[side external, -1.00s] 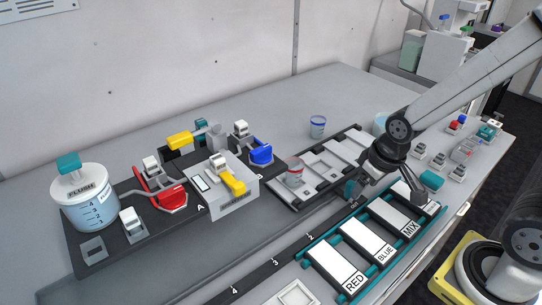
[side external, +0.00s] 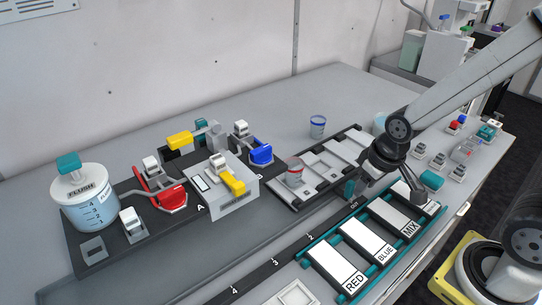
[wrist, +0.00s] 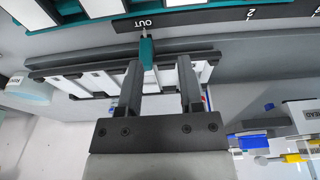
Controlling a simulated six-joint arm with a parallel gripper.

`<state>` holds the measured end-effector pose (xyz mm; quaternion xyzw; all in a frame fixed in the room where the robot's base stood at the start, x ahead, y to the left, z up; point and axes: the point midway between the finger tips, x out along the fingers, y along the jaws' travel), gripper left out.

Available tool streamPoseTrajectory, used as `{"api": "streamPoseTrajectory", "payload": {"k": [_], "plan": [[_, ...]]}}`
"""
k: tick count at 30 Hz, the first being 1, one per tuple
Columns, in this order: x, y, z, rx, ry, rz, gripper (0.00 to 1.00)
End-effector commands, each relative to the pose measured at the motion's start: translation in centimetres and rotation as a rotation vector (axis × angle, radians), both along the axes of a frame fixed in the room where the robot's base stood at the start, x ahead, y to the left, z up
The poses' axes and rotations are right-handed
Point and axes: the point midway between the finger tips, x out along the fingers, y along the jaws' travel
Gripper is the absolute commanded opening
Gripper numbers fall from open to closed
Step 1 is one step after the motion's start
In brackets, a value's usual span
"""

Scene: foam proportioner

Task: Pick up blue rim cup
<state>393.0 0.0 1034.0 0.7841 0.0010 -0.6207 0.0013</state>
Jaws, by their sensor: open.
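The blue rim cup (side external: 317,126) is a small pale cup with a blue band around its top. It stands upright on the grey bench, behind the slotted tray, in the side view. I cannot make it out clearly in the wrist view. My gripper (side external: 362,187) is low over the gap between the slotted tray and the labelled teal rack, to the right of and nearer the camera than the cup. Its two dark fingers (wrist: 160,75) are apart in the wrist view, with no cup between them.
The teal rack (side external: 341,297) lies in front, with cards marked RED, BLUE and MIX. The dosing station (side external: 120,250) with red, blue and yellow levers fills the left. Bench around the blue rim cup is clear.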

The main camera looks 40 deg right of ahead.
Motion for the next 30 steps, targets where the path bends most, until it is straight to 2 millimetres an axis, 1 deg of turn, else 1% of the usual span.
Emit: {"api": "streamPoseTrajectory", "payload": {"k": [4,8,11,17,18,24,30], "plan": [[0.9,-0.2,0.2,-0.008,0.003,0.024,0.47],[2.8,-0.7,0.5,-0.023,0.01,0.08,0.47],[4.9,-1.3,0.8,-0.04,0.018,0.145,0.47],[9.8,-3.0,1.3,-0.081,0.04,0.31,0.47],[10.9,-3.4,1.4,-0.09,0.043,0.345,0.47],[15.5,-5.6,1.7,-0.126,0.065,0.517,0.47],[19.7,-8.1,1.5,-0.157,0.087,0.69,0.47]]}}
